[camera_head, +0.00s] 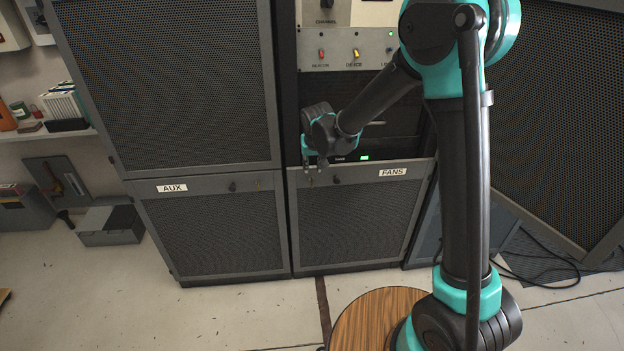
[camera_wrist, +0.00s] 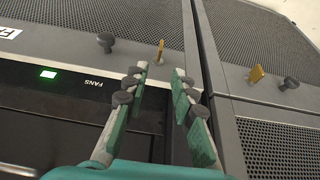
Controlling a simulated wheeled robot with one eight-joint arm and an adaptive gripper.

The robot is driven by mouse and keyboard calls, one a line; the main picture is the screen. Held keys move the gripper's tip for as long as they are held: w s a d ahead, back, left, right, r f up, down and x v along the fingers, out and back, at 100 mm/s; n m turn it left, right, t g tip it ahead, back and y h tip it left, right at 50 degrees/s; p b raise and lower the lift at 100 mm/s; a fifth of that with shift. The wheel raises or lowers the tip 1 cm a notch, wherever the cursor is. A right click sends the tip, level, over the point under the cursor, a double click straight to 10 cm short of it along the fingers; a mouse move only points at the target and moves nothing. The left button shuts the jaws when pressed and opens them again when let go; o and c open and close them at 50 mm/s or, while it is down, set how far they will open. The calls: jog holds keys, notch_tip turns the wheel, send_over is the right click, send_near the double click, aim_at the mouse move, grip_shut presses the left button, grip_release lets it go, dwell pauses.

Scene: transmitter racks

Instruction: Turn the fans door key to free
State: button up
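The fans door (camera_head: 345,225) is a grey mesh door with a FANS label (camera_head: 393,172) at its upper right. Its small brass key (camera_wrist: 161,50) sticks out of the door's frame in the wrist view, beside a black round knob (camera_wrist: 105,41). My gripper (camera_wrist: 161,72) is open and empty. Its two fingers stand apart, with the key just beyond the gap between the fingertips, and none of them seems to touch it. In the head view my gripper (camera_head: 316,168) is at the door's top left corner and partly hides the key there.
The AUX door (camera_head: 215,230) is on the left in the head view, with its own brass key (camera_wrist: 256,73) and black knob (camera_wrist: 288,83). A green light (camera_head: 364,158) glows above the fans door. A round wooden stool top (camera_head: 370,315) is near my base.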

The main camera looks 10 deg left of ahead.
aim_at(312, 178)
jog(key=x, duration=0.8)
jog(key=shift+w+f, duration=0.15)
jog(key=shift+f, duration=0.15)
jog(key=shift+c, duration=0.3)
grip_shut()
